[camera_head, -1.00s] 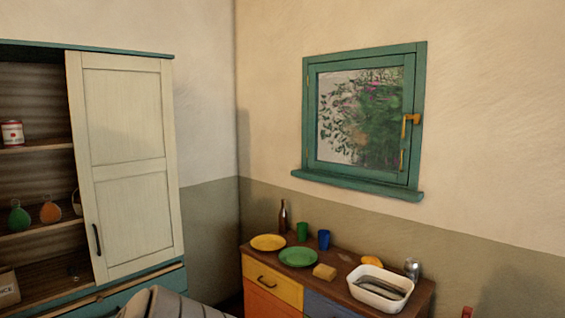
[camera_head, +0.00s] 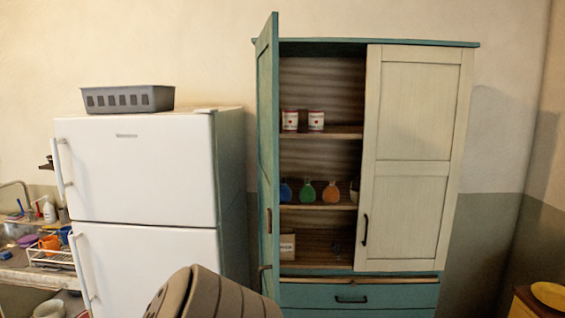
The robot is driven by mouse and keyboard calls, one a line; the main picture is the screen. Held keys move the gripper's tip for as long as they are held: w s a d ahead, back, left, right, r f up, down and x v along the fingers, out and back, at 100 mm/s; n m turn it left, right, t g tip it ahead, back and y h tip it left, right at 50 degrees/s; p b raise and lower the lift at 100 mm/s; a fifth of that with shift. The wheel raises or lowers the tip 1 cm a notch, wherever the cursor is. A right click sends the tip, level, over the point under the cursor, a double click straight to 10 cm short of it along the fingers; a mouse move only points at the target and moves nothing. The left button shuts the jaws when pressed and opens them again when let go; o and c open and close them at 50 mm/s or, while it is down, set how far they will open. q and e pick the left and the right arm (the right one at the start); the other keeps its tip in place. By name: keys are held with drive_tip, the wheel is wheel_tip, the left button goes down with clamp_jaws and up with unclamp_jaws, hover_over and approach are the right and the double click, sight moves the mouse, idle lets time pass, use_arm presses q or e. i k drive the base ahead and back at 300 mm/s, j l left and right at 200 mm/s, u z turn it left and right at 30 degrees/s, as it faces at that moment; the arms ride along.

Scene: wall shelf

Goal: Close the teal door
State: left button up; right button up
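The teal door (camera_head: 268,160) is the left door of the tall cabinet. It stands swung open, seen nearly edge-on, and leaves the left half of the shelves uncovered. A small handle shows low on it. The cream right door (camera_head: 412,160) is shut, with a dark handle near its left edge. Neither gripper is in view. A grey-brown ribbed part at the bottom middle looks like my own arm and hides a bit of the fridge's lower door.
A white fridge (camera_head: 135,170) stands left of the cabinet, with a grey basket (camera_head: 128,98) on top. A teal drawer (camera_head: 350,297) is below. A sink area lies far left.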

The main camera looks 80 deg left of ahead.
sight(267, 54)
drive_tip(key=u, duration=0.45)
drive_tip(key=l+u, duration=0.15)
drive_tip(key=u, duration=0.7)
drive_tip(key=l+u, duration=0.1)
drive_tip(key=u, duration=0.35)
drive_tip(key=k, duration=0.05)
